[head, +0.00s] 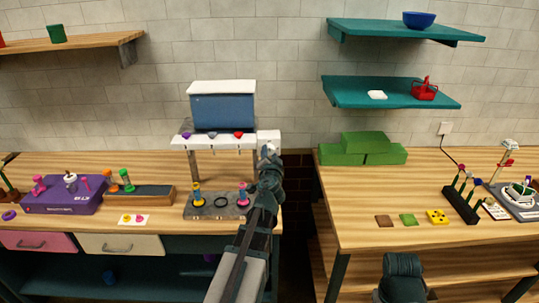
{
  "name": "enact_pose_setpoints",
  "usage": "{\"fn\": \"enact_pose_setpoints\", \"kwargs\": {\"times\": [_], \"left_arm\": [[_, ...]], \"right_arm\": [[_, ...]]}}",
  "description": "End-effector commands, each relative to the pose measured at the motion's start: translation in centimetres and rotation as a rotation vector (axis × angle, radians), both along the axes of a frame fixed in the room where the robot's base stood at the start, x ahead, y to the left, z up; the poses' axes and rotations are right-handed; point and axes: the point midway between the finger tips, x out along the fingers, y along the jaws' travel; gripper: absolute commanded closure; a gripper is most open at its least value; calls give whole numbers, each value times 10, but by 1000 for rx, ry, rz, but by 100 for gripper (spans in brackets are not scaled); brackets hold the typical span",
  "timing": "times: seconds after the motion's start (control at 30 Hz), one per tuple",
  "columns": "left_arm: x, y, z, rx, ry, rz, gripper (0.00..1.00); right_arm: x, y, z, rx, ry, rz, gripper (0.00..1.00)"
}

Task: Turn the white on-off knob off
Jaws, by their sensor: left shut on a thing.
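My left gripper (267,152) is at the right end of the white-topped stand, just in front of a small white box (268,136). Its jaws are shut on a small pale piece at the front of this box, which looks like the white on-off knob. The jaws cover most of the knob, so its turn angle cannot be told. Part of my right arm shows at the bottom right; its gripper is not in view.
A purple box (65,196) lies left. Green blocks (363,150) stand on the right table; a gap separates the tables.

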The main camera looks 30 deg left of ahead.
Motion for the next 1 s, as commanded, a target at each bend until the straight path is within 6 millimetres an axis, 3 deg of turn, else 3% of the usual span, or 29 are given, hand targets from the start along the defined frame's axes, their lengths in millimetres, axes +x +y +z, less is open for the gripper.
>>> {"fn": "enact_pose_setpoints", "kwargs": {"times": [0.2,0.23,0.37,0.77,1.0], "left_arm": [[-1,-1,-1,-3,0,2,100],[-1,0,-1,-3,0,2,49],[-1,0,-1,-1,0,1,26],[-2,-1,0,1,1,0,25],[-21,-5,3,1,1,-3,25]], "right_arm": [[0,0,0,0,0,0,100],[0,0,0,0,0,0,100],[0,0,0,0,0,0,100],[0,0,0,0,0,0,100],[0,0,3,0,0,0,100]]}}
